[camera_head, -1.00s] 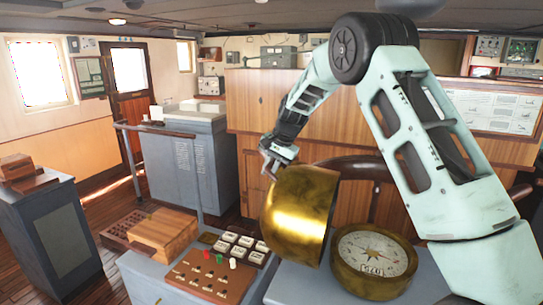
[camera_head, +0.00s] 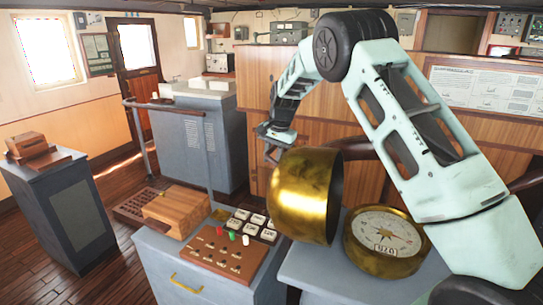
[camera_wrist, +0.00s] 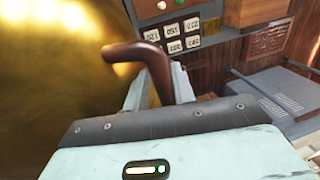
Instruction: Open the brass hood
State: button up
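The brass hood (camera_head: 300,195) is a shiny gold shell, tipped on its side at the left of the round brass compass (camera_head: 385,262). Its dark open mouth faces right, and the compass card shows uncovered. The hood fills the left of the wrist view (camera_wrist: 50,70). A brown curved handle (camera_wrist: 140,55) beside the hood runs between my gripper's fingers (camera_wrist: 158,82), which appear closed around it. In the head view my gripper (camera_head: 270,148) is at the hood's upper left, and its fingertips are too small to make out.
A grey cabinet (camera_head: 170,262) left of the compass carries a wooden panel with coloured knobs (camera_head: 220,250), labelled white keys (camera_head: 250,222) and a wooden box (camera_head: 180,210). A grey console (camera_head: 195,140) with a rail stands behind. Open floor lies at the left.

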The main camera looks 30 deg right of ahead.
jog(key=shift+s+d+f, duration=0.1)
jog(key=shift+s+f, duration=0.1)
notch_tip(320, 180, up, 18)
jog(key=s+d+b, duration=0.1)
jog(key=s+b, duration=0.1)
jog(key=b, duration=0.4)
jog(key=shift+d+f, duration=0.25)
jog(key=shift+d, duration=0.15)
jog(key=shift+s, duration=0.1)
jog(key=s+a+f+n+g+b, duration=0.1)
jog(key=s+a+f+n+b, duration=0.4)
jog(key=s+a+f, duration=0.65)
jog(key=s+a+f+n+g+b, duration=0.1)
jog(key=s+a+f+n+b, duration=0.55)
jog(key=a, duration=0.75)
jog(key=s+f+n+b, duration=0.1)
jog(key=s+f+n, duration=0.1)
jog(key=s+f, duration=0.3)
jog(key=s+f+n+b, duration=0.1)
jog(key=s+f, duration=0.4)
jog(key=s, duration=0.7)
jog(key=s+f+n+b, duration=0.1)
jog(key=s+f+n, duration=0.3)
jog(key=s, duration=0.4)
jog(key=shift+s+a+f+h+b, duration=0.35)
jog(key=shift+a+f+h, duration=0.1)
jog(key=shift+f, duration=0.2)
